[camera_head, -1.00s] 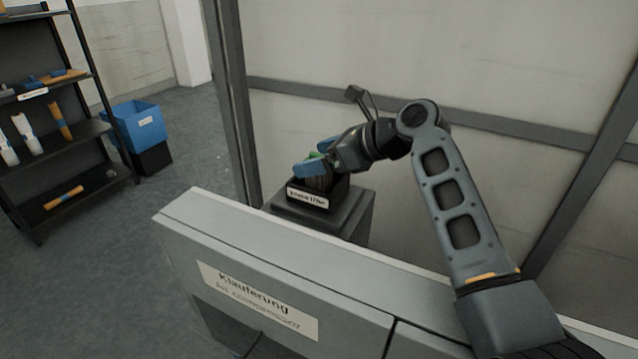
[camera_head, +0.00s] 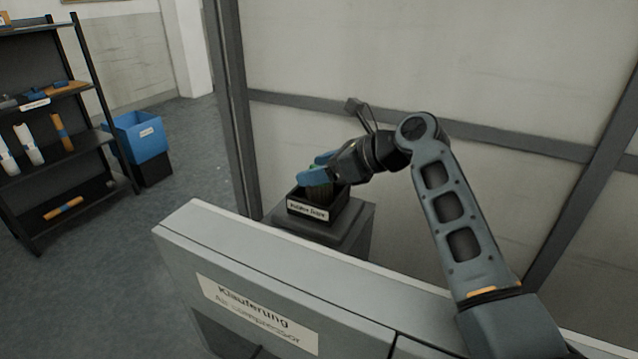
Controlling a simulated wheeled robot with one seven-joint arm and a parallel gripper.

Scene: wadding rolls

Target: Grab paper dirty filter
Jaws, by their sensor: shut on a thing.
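The paper filter (camera_head: 319,191) is a dark, ribbed cylinder with a bit of green at its top. It stands upright in or just above a small black open box (camera_head: 308,211) with a white label, on a grey pedestal. My gripper (camera_head: 318,171) reaches in from the right, and its blue fingers are shut on the filter's upper part. The fingers and the box wall hide part of the filter. I cannot tell whether its bottom touches the box floor.
A grey cabinet (camera_head: 270,275) with a label stands in front of the pedestal (camera_head: 352,222). A wall panel with dark posts is close behind. At the left are a blue bin (camera_head: 140,137) and a black shelf (camera_head: 85,139) with rolls. The floor between is clear.

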